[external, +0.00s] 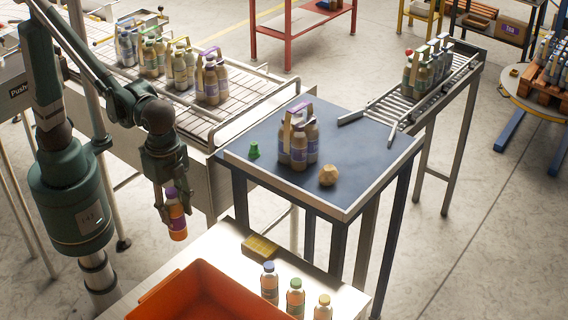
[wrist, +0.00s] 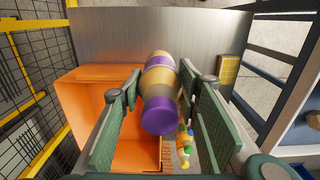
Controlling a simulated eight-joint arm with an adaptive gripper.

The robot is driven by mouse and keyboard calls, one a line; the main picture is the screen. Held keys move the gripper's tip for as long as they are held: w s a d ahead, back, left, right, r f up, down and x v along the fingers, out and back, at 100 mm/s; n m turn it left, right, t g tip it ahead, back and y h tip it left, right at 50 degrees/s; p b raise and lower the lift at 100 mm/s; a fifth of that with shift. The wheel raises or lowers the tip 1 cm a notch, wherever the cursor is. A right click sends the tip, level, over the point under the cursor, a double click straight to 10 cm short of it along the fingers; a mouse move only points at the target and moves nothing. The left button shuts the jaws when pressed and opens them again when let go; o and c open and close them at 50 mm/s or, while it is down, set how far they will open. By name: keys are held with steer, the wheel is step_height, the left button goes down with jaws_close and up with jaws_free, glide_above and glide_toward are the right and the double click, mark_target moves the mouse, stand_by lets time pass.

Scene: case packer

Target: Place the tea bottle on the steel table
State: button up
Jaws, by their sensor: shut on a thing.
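My gripper (external: 172,200) is shut on a bottle with a purple cap, orange body and purple band, taken as the tea bottle (external: 178,222). The bottle hangs upright, cap up, in the air in the external view. In the wrist view the bottle (wrist: 160,100) sits between the finger pads of my gripper (wrist: 160,98), its purple cap towards the camera. The steel table (external: 226,245) is at the bottom of the external view. Its bare grey top (wrist: 150,35) shows beyond the bottle in the wrist view. The bottle's height above it is unclear.
An orange crate (external: 205,285) stands on the steel table. Several capped bottles (external: 295,297) stand right of it, and a yellow block (external: 260,247) lies behind. A blue-topped table (external: 355,160) holds a bottle pack (external: 299,145). Bare steel shows around the yellow block.

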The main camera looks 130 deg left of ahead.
mark_target(180, 239)
step_height(180, 239, down, 12)
steer(key=shift+r, duration=0.25)
steer(key=shift+f, duration=0.1)
steer(key=shift+f, duration=2.85)
steer(key=shift+f, duration=2.05)
steer(key=shift+f, duration=0.15)
steer(key=o, duration=1.1)
steer(key=shift+c, duration=0.2)
